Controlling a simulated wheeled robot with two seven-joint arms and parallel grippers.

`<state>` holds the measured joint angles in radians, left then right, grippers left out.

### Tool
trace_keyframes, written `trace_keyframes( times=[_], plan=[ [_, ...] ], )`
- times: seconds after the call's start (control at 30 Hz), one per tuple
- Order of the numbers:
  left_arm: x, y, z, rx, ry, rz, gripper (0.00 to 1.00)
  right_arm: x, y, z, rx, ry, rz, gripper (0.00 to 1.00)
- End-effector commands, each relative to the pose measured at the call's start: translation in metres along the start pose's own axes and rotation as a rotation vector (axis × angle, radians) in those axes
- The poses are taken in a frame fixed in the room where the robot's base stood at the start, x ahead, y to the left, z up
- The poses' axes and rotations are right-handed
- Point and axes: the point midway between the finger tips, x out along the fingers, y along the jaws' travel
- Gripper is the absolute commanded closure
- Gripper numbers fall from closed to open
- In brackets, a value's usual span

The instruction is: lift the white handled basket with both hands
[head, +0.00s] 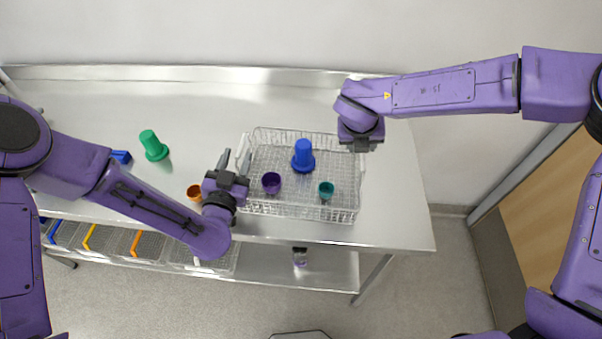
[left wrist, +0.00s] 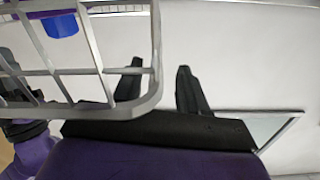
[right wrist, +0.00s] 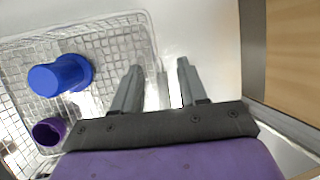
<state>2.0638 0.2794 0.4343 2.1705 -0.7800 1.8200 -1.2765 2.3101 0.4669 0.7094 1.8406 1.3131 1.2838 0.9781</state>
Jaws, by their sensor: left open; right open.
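The white wire basket (head: 300,211) stands on the steel table with a blue stepped cup (head: 303,157), a purple cup (head: 271,182) and a teal cup (head: 326,190) inside. My left gripper (head: 235,160) is open at the basket's left end; in the left wrist view the basket's wires (left wrist: 90,72) pass in front of one finger. My right gripper (right wrist: 158,80) is open above the right end. In the right wrist view the basket's end wall and pale handle (right wrist: 164,88) appear between its fingers. In the head view my right fingertips are mostly hidden.
A green stepped cup (head: 152,145), a blue block (head: 121,157) and an orange cup (head: 194,192) stand on the table left of the basket. A lower shelf (head: 290,268) holds more wire baskets. A wall is behind; the table's right end is clear.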

Motion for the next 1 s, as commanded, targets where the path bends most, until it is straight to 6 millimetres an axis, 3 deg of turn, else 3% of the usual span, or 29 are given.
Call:
trace_keyframes(
  times=[0.2, 0.5, 0.63, 1.0],
  plan=[
    [0.020, 0.000, 0.000, 0.001, 0.000, 0.001, 0.58, 0.019, 0.000, 0.000, -0.001, -0.001, 0.000, 0.58],
    [0.021, 0.001, 0.000, 0.001, 0.000, 0.002, 0.58, 0.021, 0.000, 0.000, 0.000, -0.001, 0.000, 0.58],
    [0.021, 0.001, 0.000, 0.001, 0.000, 0.002, 1.00, 0.021, 0.000, 0.000, 0.000, -0.001, 0.000, 1.00],
    [0.022, 0.000, -0.003, 0.001, 0.003, 0.002, 1.00, 0.019, 0.000, 0.002, 0.000, -0.004, 0.002, 1.00]
  ],
)
